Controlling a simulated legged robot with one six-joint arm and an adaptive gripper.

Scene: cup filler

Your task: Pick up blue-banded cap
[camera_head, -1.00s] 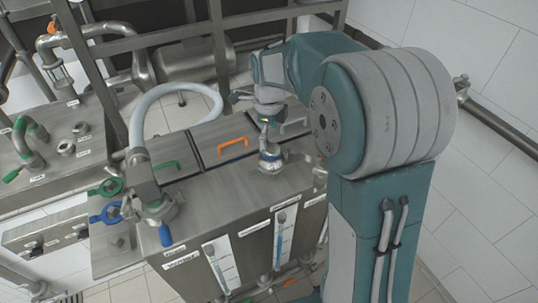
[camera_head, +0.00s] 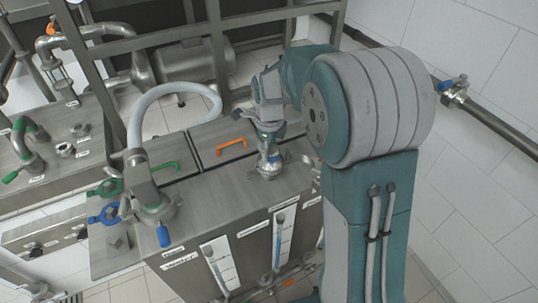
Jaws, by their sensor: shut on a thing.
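The blue-banded cap (camera_head: 271,163) is a small metallic cap with a blue band, on top of the steel tank (camera_head: 218,191) near its right side. My gripper (camera_head: 267,148) reaches down from above and is shut on the cap's upper part. The fingers are small in this view, and they partly hide the top of the cap. The cap appears upright and low at the tank top; I cannot tell whether it is clear of the surface.
Orange (camera_head: 232,145) and green (camera_head: 164,166) handles stand on the tank lids. A valve fitting with a blue lever (camera_head: 163,236) and a white hose (camera_head: 143,112) are at the left. A metal frame (camera_head: 218,45) rises behind. A wall pipe (camera_head: 490,120) runs at the right.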

